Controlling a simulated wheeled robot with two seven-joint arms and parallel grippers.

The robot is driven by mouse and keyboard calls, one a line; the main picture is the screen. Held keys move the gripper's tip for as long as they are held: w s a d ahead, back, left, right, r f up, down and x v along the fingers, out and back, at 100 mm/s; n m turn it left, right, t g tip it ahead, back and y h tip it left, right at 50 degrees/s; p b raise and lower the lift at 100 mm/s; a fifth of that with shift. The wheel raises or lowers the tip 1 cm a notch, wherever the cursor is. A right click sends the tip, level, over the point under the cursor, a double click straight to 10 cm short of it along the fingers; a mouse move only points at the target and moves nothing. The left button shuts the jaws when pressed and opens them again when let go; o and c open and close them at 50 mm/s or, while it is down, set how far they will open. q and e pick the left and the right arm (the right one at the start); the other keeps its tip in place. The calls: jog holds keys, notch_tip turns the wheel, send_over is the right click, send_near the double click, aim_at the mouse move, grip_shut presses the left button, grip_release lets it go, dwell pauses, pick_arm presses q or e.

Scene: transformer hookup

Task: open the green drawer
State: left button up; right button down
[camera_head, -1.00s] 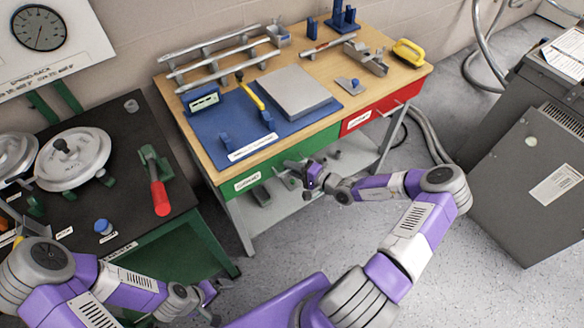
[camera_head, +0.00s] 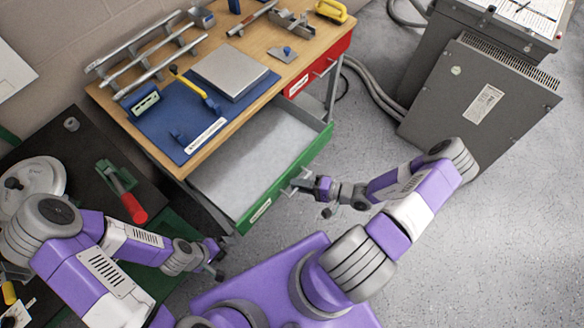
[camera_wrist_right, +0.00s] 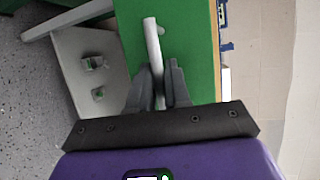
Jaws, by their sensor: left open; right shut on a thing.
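The green drawer (camera_head: 252,210) is pulled out from the wooden-topped workbench, and its pale grey inside shows in the head view. My right gripper (camera_head: 303,184) is at the drawer's front, shut on its handle. In the right wrist view the light metal handle (camera_wrist_right: 152,50) runs between the two dark fingers of my right gripper (camera_wrist_right: 159,85), in front of the green drawer front (camera_wrist_right: 192,40). My left gripper (camera_head: 219,258) is open and empty, low and to the left, apart from the drawer.
A red drawer (camera_head: 318,68) is shut to the right of the green one. A blue mat (camera_head: 178,122) with tools lies on the bench top. A dark table with a red-handled lever (camera_head: 133,207) is at left. A grey cabinet (camera_head: 475,100) stands at right, with clear floor before it.

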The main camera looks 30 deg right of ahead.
jog(key=shift+s+d, duration=0.25)
jog(key=shift+s, duration=0.35)
jog(key=shift+s+d, duration=0.25)
jog(key=shift+s, duration=0.4)
jog(key=shift+s+d, duration=0.25)
jog(key=shift+s, duration=0.35)
jog(key=c, duration=1.2)
grip_release()
jog(key=shift+o, duration=0.2)
jog(key=shift+d, duration=0.1)
jog(key=v, duration=0.7)
jog(key=shift+s+p, duration=0.2)
jog(key=shift+p, duration=0.2)
jog(key=shift+r, duration=0.1)
